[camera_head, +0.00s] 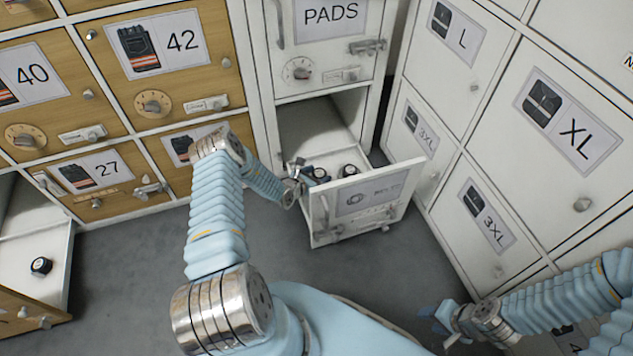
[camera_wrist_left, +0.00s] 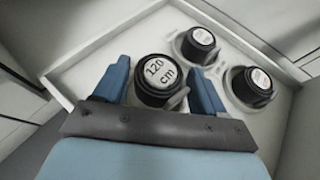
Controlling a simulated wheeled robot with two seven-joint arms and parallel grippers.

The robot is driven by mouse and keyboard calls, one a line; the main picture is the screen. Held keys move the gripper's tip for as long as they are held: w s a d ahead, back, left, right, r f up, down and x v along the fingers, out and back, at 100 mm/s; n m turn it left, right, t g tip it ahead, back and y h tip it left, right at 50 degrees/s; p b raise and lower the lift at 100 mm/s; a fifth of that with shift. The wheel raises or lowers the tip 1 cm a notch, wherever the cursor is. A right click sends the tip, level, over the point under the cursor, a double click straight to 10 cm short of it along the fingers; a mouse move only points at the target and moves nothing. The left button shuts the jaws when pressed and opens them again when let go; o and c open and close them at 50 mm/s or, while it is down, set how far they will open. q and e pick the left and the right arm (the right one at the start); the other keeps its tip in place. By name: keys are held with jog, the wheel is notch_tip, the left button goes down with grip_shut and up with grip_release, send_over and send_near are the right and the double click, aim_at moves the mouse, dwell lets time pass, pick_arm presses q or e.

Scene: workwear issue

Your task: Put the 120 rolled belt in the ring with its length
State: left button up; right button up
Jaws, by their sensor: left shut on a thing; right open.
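The rolled belt marked "120 cm" (camera_wrist_left: 156,78) is black with a white round label, seen in the left wrist view. My left gripper (camera_wrist_left: 160,88) is shut on it, one blue finger on each side. In the head view this gripper (camera_head: 300,178) is inside the open white drawer (camera_head: 325,222), at its left side. Two other rolled belts, one farther back (camera_wrist_left: 199,46) and one to the right (camera_wrist_left: 254,86), sit on pale round holders in the drawer. Whether a ring lies under the 120 belt is hidden. My right gripper (camera_head: 442,318) is open and empty, low at right.
The drawer stands out from white lockers, under a "PADS" door (camera_head: 330,40). White lockers with size labels (camera_head: 560,115) rise at right, wooden numbered lockers (camera_head: 165,60) at left. Another open drawer at far left holds a dark roll (camera_head: 41,265). Grey floor (camera_head: 130,270) is clear between.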

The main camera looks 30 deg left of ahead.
pick_arm(q)
jog(key=shift+s+f, duration=0.1)
jog(key=shift+f, duration=1.15)
jog(key=shift+f, duration=0.15)
jog(key=o, duration=1.1)
jog(key=shift+r, duration=0.3)
jog(key=p+v, duration=0.2)
jog(key=v, duration=1)
jog(key=shift+f, duration=0.1)
